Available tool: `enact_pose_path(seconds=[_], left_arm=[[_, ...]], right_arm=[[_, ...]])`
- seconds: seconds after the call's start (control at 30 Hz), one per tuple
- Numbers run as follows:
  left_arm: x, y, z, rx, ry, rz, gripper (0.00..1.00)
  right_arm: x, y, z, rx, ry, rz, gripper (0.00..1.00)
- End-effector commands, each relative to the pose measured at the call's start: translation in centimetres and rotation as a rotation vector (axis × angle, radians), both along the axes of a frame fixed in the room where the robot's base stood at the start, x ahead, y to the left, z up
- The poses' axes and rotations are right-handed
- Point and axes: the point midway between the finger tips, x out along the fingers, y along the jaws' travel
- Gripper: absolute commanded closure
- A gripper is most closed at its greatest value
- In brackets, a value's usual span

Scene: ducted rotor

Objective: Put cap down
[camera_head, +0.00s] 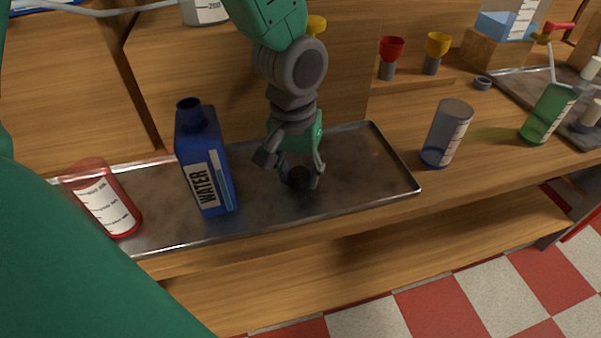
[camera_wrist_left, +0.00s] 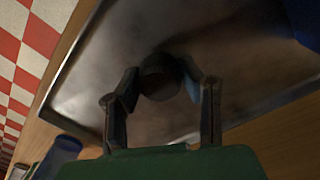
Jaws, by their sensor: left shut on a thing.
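A dark round cap (camera_head: 299,178) is between the fingers of my left gripper (camera_head: 300,180), low over the metal tray (camera_head: 375,150). In the left wrist view the cap (camera_wrist_left: 160,77) sits between the two fingertips of the gripper (camera_wrist_left: 157,84), with the tray (camera_wrist_left: 95,75) behind it. I cannot tell whether the cap touches the tray. A blue bottle labelled WATER (camera_head: 204,160) stands uncapped on the tray, left of the gripper. My right gripper is not in view.
A red beaker (camera_head: 103,198) stands at the tray's left end. A blue-grey beaker (camera_head: 446,133) is right of the tray, and a green beaker (camera_head: 548,114) farther right. The tray's right part is clear. Red and yellow cups (camera_head: 391,50) stand behind.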

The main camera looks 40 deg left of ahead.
Motion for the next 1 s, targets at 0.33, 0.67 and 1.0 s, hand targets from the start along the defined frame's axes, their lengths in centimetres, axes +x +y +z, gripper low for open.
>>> enact_pose_path(seconds=[0.33,0.67,1.0], left_arm=[[0.0,-0.1,-1.0,0.003,0.002,-0.001,0.8],[0.0,-0.1,-1.2,0.002,0.002,-0.001,0.46],[0.1,-0.1,0.1,0.0,-0.003,0.0,0.46]], right_arm=[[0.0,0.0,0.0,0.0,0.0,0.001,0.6],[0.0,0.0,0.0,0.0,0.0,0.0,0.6],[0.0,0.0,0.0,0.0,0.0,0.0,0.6]])
